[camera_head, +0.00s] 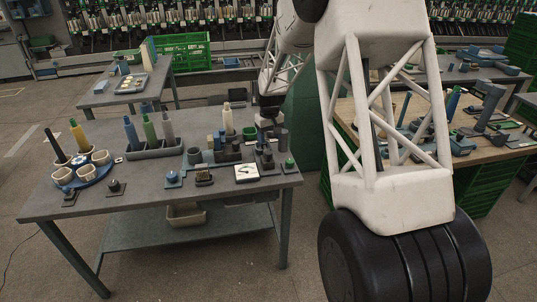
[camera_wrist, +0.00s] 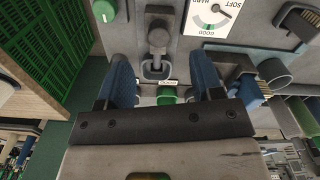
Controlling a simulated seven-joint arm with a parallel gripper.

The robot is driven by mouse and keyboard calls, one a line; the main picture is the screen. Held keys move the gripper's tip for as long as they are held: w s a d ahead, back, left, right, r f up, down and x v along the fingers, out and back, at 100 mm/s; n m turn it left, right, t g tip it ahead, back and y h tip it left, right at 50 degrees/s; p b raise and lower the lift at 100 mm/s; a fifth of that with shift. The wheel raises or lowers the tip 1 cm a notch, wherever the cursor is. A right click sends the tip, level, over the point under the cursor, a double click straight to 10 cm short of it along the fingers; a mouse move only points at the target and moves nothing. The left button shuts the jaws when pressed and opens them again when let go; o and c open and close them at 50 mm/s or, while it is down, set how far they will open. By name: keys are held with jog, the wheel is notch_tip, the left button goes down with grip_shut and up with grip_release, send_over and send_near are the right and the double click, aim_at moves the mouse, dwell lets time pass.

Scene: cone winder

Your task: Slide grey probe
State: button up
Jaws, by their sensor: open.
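The grey probe (camera_wrist: 158,40) shows in the wrist view as a grey rounded piece with a stem, standing in a grey holder on a plate. In the head view it appears beside the dial gauge (camera_head: 246,173), at the table's right end (camera_head: 267,157). My gripper (camera_wrist: 163,78) is open, with its two blue fingers apart below the probe in the picture. Nothing is clearly held between them. A small white label and a green piece (camera_wrist: 166,96) show between the fingers, partly hidden by the gripper body. In the head view my gripper (camera_head: 268,120) is above the table's back right.
The dial gauge (camera_wrist: 215,18) and a green knob (camera_wrist: 104,10) flank the probe. A grey cylinder (camera_wrist: 272,70) and a brush-like item (camera_wrist: 245,88) are close to the right finger. Coloured cones (camera_head: 149,130) stand in a grey tray.

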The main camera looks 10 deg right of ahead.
aim_at(268, 152)
jog(key=shift+w+f, duration=0.8)
jog(key=shift+f, duration=0.2)
jog(key=shift+f, duration=3.9)
jog(key=shift+c, duration=0.3)
grip_shut()
jog(key=shift+s+a, duration=0.15)
jog(key=shift+s, duration=1.5)
